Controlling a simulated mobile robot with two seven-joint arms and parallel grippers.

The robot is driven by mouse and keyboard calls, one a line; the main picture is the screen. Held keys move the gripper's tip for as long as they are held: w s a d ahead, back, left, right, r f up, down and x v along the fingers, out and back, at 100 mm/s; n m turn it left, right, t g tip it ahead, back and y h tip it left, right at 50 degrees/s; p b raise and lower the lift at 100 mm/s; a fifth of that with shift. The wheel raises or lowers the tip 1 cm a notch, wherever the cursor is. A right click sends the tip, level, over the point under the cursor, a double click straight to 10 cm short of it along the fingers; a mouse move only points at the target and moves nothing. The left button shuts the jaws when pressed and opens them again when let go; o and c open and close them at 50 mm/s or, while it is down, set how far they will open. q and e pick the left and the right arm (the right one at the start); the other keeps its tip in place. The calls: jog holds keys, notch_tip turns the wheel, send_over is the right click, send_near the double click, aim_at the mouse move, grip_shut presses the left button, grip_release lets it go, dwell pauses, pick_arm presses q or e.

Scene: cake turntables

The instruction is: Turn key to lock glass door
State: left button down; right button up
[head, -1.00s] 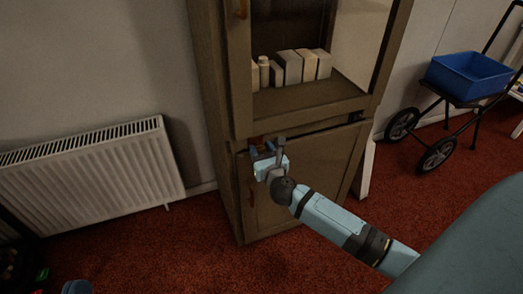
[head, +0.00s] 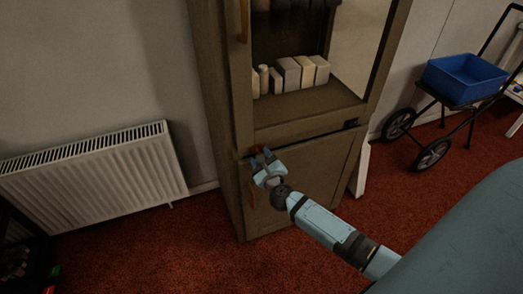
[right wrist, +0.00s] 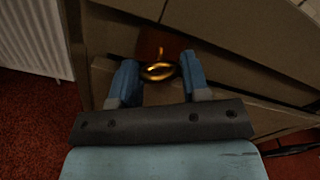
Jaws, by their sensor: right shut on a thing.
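The tall brown cabinet has a glass door (head: 310,122) in its upper half, and the door looks closed. The key (right wrist: 158,71) has a golden ring-shaped head and sits at a reddish-brown plate on the cabinet front. My right gripper (head: 262,157) is at the door's lower left corner. My left gripper is not in view.
A lower cabinet door (head: 300,190) with a small handle (head: 252,194) is beneath the key. A white radiator (head: 95,175) stands on the left. A cart with a blue crate (head: 463,80) is on the right. Red carpet in front is mostly clear.

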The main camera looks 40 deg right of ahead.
jog(key=shift+r+n+p, duration=0.25)
jog(key=shift+n+p, duration=0.15)
jog(key=shift+n, duration=0.2)
jog(key=n+p, duration=0.3)
jog(key=shift+n, duration=0.3)
jog(key=n+p, duration=0.3)
jog(key=n, duration=0.1)
jog(key=shift+f, duration=0.1)
jog(key=shift+n+p, duration=0.3)
jog(key=shift+n, duration=0.5)
jog(key=shift+f+n+p, duration=0.1)
jog(key=shift+n+p, duration=0.25)
jog(key=shift+n, duration=0.25)
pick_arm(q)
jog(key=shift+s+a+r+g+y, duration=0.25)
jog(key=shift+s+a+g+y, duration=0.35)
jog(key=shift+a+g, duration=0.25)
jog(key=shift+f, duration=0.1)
